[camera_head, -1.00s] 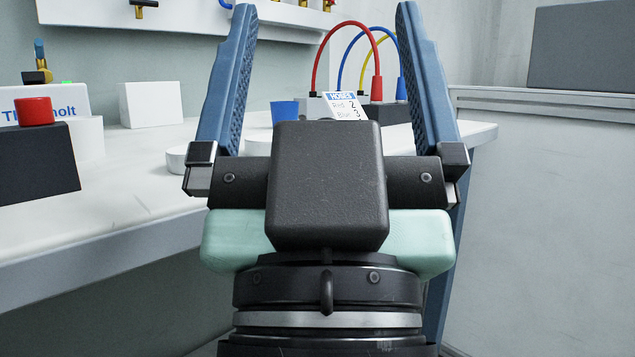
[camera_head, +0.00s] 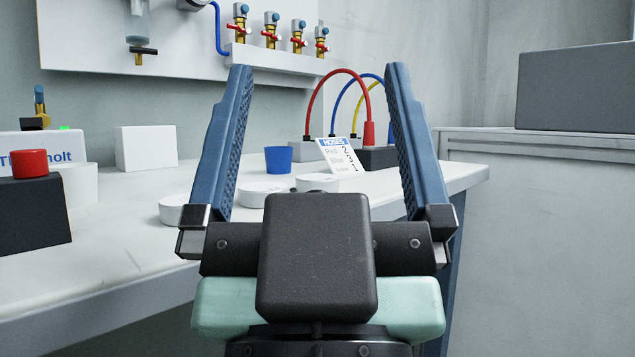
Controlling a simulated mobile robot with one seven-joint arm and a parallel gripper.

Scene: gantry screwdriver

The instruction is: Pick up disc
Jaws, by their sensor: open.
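Several low white discs lie on the white bench in the middle of the view. One disc (camera_head: 262,193) shows between my fingers, another disc (camera_head: 317,182) is right of it, partly hidden by my gripper's body, and a third disc (camera_head: 172,208) is left, partly behind my left finger. I cannot tell which one the task means. My gripper (camera_head: 318,70) is open and empty, its two long blue fingers pointing up and away in front of the bench. It appears apart from the discs.
A blue cup (camera_head: 278,160) and a hose card (camera_head: 341,156) stand behind the discs. Red, blue and yellow hoses (camera_head: 338,75) arch at the back right. A black box with a red button (camera_head: 30,163) is at left. The bench edge (camera_head: 110,308) runs along the front left.

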